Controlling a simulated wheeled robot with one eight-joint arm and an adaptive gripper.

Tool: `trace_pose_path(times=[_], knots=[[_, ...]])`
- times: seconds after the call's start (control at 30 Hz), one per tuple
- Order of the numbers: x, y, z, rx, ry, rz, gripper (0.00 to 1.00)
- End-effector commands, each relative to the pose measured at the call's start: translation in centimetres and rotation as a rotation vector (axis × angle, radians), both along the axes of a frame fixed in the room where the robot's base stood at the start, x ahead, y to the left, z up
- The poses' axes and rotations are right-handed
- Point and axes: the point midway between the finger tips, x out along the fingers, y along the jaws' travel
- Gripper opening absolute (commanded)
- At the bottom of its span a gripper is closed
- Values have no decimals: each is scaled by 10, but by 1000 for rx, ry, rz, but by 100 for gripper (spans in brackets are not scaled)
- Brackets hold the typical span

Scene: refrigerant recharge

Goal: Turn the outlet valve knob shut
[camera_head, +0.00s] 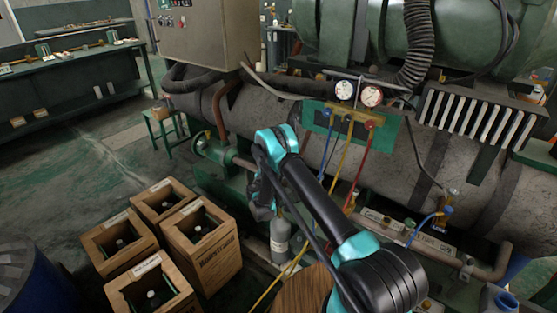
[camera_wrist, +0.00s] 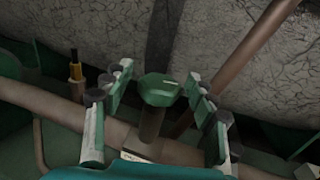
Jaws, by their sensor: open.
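The green outlet valve knob (camera_wrist: 158,88) shows in the wrist view, on top of a brownish stem that rises from a pipe. My gripper (camera_wrist: 159,73) is open, with one finger to the left of the knob and one to the right. Gaps show between the knob and both fingers, and nothing is held. In the head view my gripper (camera_head: 262,205) hangs low beside the large grey tank, partly behind my own arm. I cannot make out the knob there; my arm probably covers it.
A pipe (camera_wrist: 55,103) runs beneath the knob, in front of the cracked grey tank wall (camera_wrist: 105,30). In the head view, gauges (camera_head: 357,93) with blue, yellow and red hoses hang right of my gripper. Wooden crates (camera_head: 215,262) with bottles stand at left. A grey cylinder (camera_head: 280,240) stands close below.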

Motion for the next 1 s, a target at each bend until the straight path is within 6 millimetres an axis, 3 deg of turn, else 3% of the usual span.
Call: trace_pose_path(times=[0.27,0.67,1.0], knots=[[0,0,0,0,0,1,58],[0,0,0,0,0,0,8],[0,1,-1,0,0,-107,6]])
